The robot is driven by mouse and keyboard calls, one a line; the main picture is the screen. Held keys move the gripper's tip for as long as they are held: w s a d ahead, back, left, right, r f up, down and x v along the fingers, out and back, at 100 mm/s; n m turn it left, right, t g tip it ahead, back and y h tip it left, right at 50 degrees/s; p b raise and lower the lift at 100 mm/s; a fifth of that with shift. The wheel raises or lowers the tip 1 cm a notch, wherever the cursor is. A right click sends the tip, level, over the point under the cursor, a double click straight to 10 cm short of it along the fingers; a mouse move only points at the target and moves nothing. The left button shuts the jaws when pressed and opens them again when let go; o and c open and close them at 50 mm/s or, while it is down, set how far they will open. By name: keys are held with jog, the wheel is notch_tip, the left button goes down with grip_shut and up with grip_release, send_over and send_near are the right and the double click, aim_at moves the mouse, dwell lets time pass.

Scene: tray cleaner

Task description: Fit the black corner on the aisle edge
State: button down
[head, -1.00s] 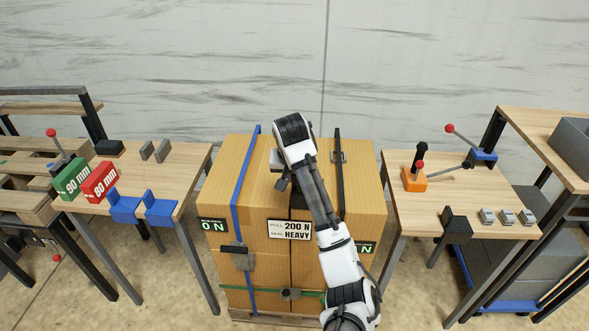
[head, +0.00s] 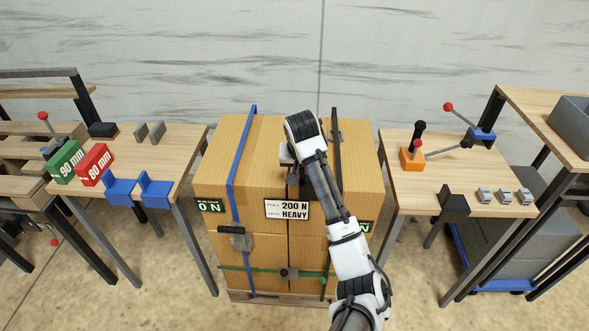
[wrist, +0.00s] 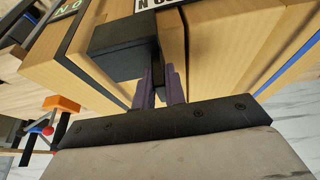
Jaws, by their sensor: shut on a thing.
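My gripper (wrist: 160,85) is shut on a black corner (wrist: 125,45), a dark block seen at the fingers' tips in the wrist view. In the head view my gripper (head: 293,178) is at the top front edge of the box stack (head: 215,170), and my arm hides most of the corner. The corner is close to the front edge, between the white 200 N placard (head: 287,208) and the black strap (head: 337,160). I cannot tell whether it touches the cardboard.
A blue strap (head: 238,165) runs over the boxes on the left. The right table (head: 405,190) holds an orange-based lever (head: 411,158), a black block (head: 454,202) and several grey pieces.

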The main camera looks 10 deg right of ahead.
jog(key=shift+s+d+f+b, duration=0.1)
jog(key=shift+s+d+b, duration=0.3)
jog(key=shift+d, duration=0.75)
jog(key=shift+s+d+f+b, duration=0.1)
jog(key=shift+s+d+b, duration=0.2)
jog(key=shift+d, duration=0.8)
jog(key=shift+s+d+b, duration=0.3)
jog(key=shift+d+b, duration=0.15)
jog(key=shift+d, duration=0.7)
jog(key=shift+f, duration=0.3)
jog(key=c, duration=1.4)
grip_release()
jog(key=shift+o, duration=0.2)
jog(key=v, duration=1.4)
